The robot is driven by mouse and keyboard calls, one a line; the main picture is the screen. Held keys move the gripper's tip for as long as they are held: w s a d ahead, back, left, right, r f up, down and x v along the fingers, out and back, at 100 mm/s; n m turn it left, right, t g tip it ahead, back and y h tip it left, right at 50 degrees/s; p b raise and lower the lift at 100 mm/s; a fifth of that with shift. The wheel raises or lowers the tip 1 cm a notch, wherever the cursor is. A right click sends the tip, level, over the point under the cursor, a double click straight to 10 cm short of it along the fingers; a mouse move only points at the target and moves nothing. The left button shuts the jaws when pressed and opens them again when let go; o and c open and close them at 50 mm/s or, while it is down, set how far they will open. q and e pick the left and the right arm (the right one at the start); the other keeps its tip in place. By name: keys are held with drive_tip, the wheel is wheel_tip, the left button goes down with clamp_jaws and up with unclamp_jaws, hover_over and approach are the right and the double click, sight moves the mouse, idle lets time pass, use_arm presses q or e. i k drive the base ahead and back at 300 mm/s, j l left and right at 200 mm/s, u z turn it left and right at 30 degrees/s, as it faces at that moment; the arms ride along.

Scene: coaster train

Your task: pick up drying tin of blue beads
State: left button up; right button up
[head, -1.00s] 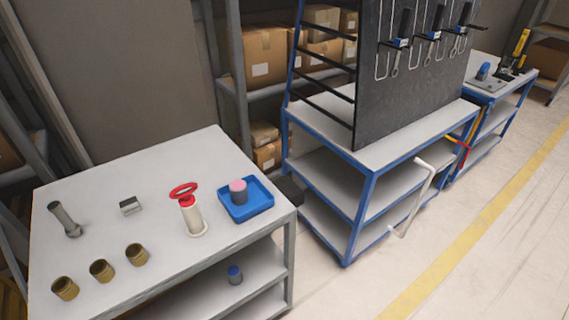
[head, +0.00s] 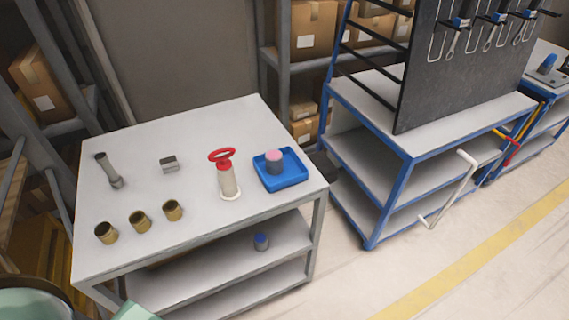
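A small dark tin with a blue top (head: 261,242) stands upright on the middle shelf of the grey table, near its right end. It looks like the tin of blue beads, but single beads are too small to tell. A similar dark tin with a pink top (head: 274,161) stands in a blue tray (head: 290,181) on the tabletop. Neither of my grippers is in view.
The grey table (head: 150,226) also bears a white cylinder with a red ring (head: 228,182), several brass-coloured cups (head: 139,221), a small metal block (head: 168,164) and a grey fitting (head: 109,171). A blue-framed rack (head: 366,215) stands to the right; floor in front is clear.

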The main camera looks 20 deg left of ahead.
sight(261, 240)
drive_tip(key=u, duration=1)
